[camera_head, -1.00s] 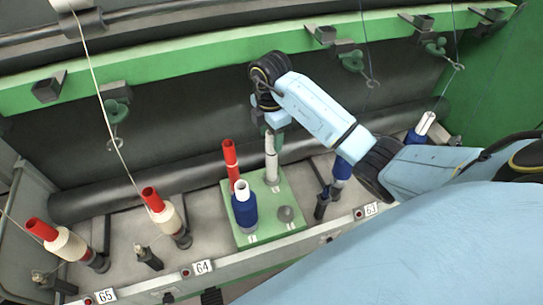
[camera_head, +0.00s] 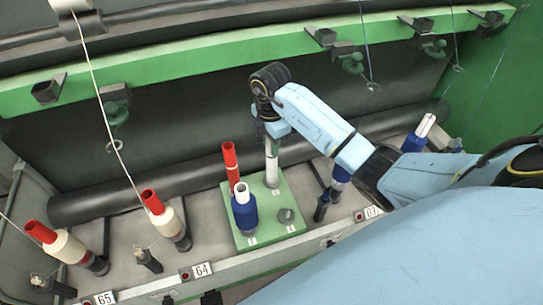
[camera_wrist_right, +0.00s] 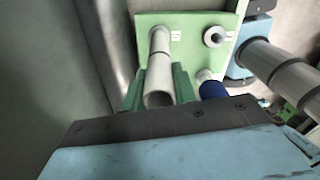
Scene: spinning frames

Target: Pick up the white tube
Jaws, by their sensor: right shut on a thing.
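The white tube (camera_head: 272,168) stands upright at the back corner of the green plate (camera_head: 265,218). My right gripper (camera_head: 271,137) reaches it from above and is shut on its upper end. In the right wrist view the tube (camera_wrist_right: 159,72) runs between the two green fingers (camera_wrist_right: 158,88), with its open end towards the camera. Whether its lower end is clear of the plate I cannot tell. My left gripper is not in view.
On the same plate stand a red tube (camera_head: 230,165), a blue bobbin (camera_head: 244,214) on a white tube and a grey peg (camera_head: 286,216). Cream bobbins (camera_head: 168,219) on red tubes stand at left. A blue bobbin (camera_head: 416,141) stands at right. A green rail (camera_head: 200,57) crosses behind.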

